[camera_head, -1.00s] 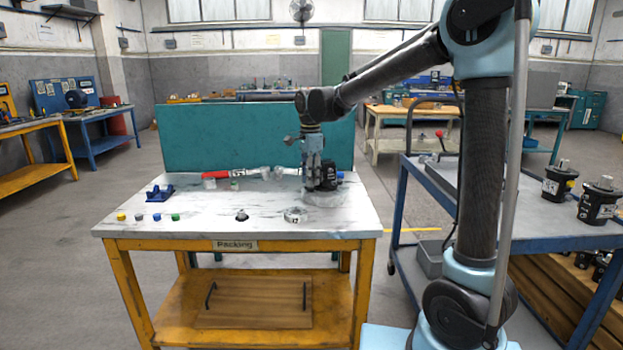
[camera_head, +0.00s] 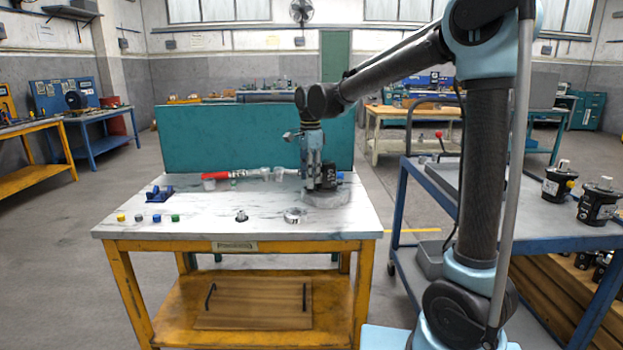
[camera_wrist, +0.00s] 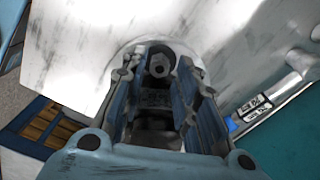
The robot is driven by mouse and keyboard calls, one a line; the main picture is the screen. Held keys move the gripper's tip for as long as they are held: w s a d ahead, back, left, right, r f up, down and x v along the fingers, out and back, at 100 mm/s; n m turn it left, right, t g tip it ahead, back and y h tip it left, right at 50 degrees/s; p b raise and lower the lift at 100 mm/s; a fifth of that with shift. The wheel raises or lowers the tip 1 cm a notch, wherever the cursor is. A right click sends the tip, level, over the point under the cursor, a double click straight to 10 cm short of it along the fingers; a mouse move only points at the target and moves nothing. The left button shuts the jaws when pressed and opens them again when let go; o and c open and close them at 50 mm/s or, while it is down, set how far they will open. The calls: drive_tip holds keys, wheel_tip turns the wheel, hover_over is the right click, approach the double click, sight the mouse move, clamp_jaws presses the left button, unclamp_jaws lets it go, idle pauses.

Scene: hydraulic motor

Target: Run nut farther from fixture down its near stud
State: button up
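My gripper (camera_head: 314,188) points down over the back right of the marble-topped table, beside a dark motor-like body (camera_head: 328,175). That body stands on a pale round fixture (camera_head: 325,200), whose rim also shows in the wrist view (camera_wrist: 126,48). In the wrist view, my two fingers (camera_wrist: 158,62) flank a dark round part with a small grey nut-like piece (camera_wrist: 158,66) near the tips. I cannot tell whether the fingers touch it. The stud's length and the nut's height on it are hidden.
Several coloured caps (camera_head: 157,218) and a blue holder (camera_head: 160,194) are at left. A red-handled tool (camera_head: 245,174) lies behind. A teal panel (camera_head: 230,140) closes the back.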

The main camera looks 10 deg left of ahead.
drive_tip(key=shift+r, duration=1.1)
drive_tip(key=o, duration=0.6)
drive_tip(key=shift+c, duration=0.2)
drive_tip(key=shift+r, duration=0.1)
drive_tip(key=shift+r, duration=2.9)
